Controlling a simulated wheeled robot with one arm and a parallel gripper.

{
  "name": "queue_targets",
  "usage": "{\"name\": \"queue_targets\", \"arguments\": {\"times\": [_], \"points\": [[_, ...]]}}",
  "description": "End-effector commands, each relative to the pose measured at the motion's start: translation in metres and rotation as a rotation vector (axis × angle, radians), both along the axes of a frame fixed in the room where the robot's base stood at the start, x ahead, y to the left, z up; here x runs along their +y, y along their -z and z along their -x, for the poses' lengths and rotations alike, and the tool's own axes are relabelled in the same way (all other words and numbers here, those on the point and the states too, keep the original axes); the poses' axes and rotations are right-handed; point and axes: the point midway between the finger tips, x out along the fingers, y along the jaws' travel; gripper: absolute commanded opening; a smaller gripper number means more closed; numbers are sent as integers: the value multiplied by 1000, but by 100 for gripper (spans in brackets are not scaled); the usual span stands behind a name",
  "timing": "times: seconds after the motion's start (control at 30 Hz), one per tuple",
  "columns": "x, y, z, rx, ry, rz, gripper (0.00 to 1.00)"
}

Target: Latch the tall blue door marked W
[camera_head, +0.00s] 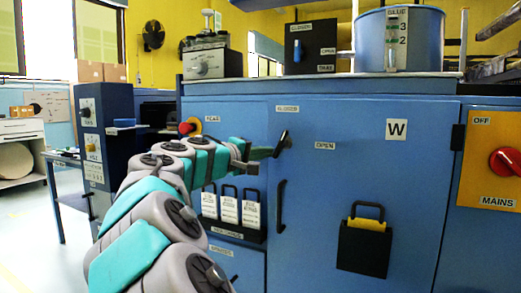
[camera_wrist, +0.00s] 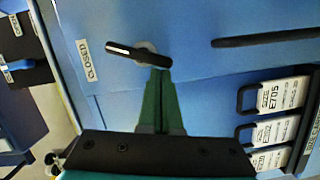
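The tall blue door (camera_head: 365,190) marked W (camera_head: 396,130) looks flush with the cabinet front. Its black latch lever (camera_head: 283,142) is near the door's left edge, tilted slightly right of upright. The CLOSED label (camera_head: 287,109) is above it and the OPEN label (camera_head: 325,146) to its right. In the wrist view, the white-striped end of the lever (camera_wrist: 124,49) points roughly toward the CLOSED label (camera_wrist: 87,60). My gripper (camera_head: 268,153) is left of the lever's lower part. In the wrist view, its green fingers (camera_wrist: 160,75) are together, tips at the lever; contact is unclear.
A black vertical door handle (camera_head: 281,206) is below the lever. A black pocket (camera_head: 363,248) hangs on the door. A rack of tags (camera_head: 230,212) is left of the door, below my arm. The MAINS panel (camera_head: 490,160) is at right; open floor lies at far left.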

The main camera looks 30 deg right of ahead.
Motion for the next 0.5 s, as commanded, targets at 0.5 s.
{"name": "queue_targets", "arguments": {"times": [0.5], "points": [[-2, 6, 9, 4, 2, 3, 0]]}}
